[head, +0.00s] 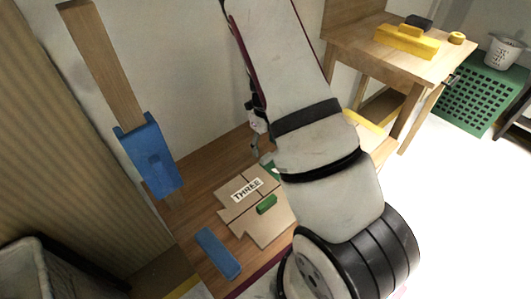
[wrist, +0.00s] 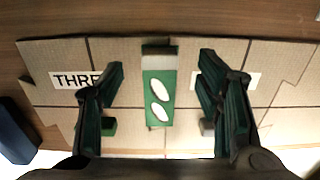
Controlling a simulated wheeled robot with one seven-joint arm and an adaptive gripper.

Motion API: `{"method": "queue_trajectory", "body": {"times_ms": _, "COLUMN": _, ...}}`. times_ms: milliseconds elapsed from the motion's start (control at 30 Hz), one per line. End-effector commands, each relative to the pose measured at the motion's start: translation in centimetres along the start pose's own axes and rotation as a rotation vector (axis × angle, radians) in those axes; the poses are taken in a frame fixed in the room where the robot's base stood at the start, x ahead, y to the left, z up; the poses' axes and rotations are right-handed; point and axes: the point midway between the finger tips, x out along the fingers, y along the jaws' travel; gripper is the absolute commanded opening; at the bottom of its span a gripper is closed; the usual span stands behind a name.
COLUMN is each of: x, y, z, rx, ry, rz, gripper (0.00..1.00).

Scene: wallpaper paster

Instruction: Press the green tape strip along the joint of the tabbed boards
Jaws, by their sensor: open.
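The beige tabbed boards (head: 236,215) lie on the wooden worktop and fill most of the wrist view (wrist: 45,98). The green tape strip (wrist: 159,102), with white ovals and a grey part near its far end, lies upright in the picture near the middle of the boards. Whether it touches them along its whole length is unclear. My gripper (wrist: 160,78) is open above the boards, one finger on each side of the strip, with gaps between. In the head view my arm hides the gripper and most of the strip.
A small green block (head: 266,204) sits on the boards near the "THREE" label (head: 247,190). A blue bar (head: 218,253) lies beside them. A blue clamp (head: 150,155) is on a wooden post at left. A side table (head: 345,40) stands behind right.

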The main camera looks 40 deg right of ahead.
Motion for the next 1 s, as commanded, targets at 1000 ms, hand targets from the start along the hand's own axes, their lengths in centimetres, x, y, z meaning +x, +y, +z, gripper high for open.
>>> {"method": "queue_trajectory", "body": {"times_ms": 1000, "x": -6.5, "y": 0.0, "z": -0.1, "rx": 0.001, "ry": 0.001, "rz": 0.001, "gripper": 0.59}}
